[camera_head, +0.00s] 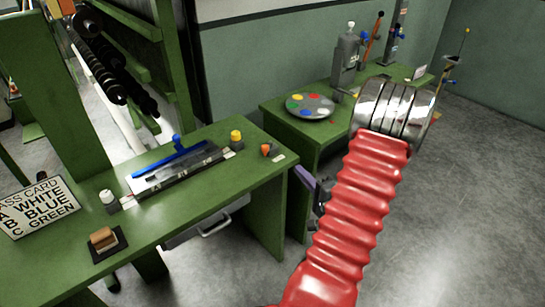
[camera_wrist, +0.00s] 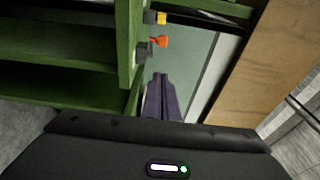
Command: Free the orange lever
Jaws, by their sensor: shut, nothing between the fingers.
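A tall thin orange-red lever (camera_head: 373,38) with a dark top stands at the back of the far green bench. A small orange piece (camera_head: 266,149) sits at the near bench's right end, beside a yellow-topped block (camera_head: 236,139); I cannot tell whether it is a lever. The orange piece also shows in the wrist view (camera_wrist: 159,42). My gripper's purple fingers (camera_head: 302,177) are near that bench's right edge, partly hidden by my red arm. In the wrist view my gripper (camera_wrist: 161,77) is shut and empty, its fingers apart from the orange piece.
The near green bench (camera_head: 190,205) holds a tray with a blue-handled bar (camera_head: 172,158), a white-topped knob (camera_head: 107,197), a brown block (camera_head: 103,238) and a lettered card (camera_head: 38,207). A disc with coloured spots (camera_head: 310,105) lies on the far bench. Grey floor is clear at right.

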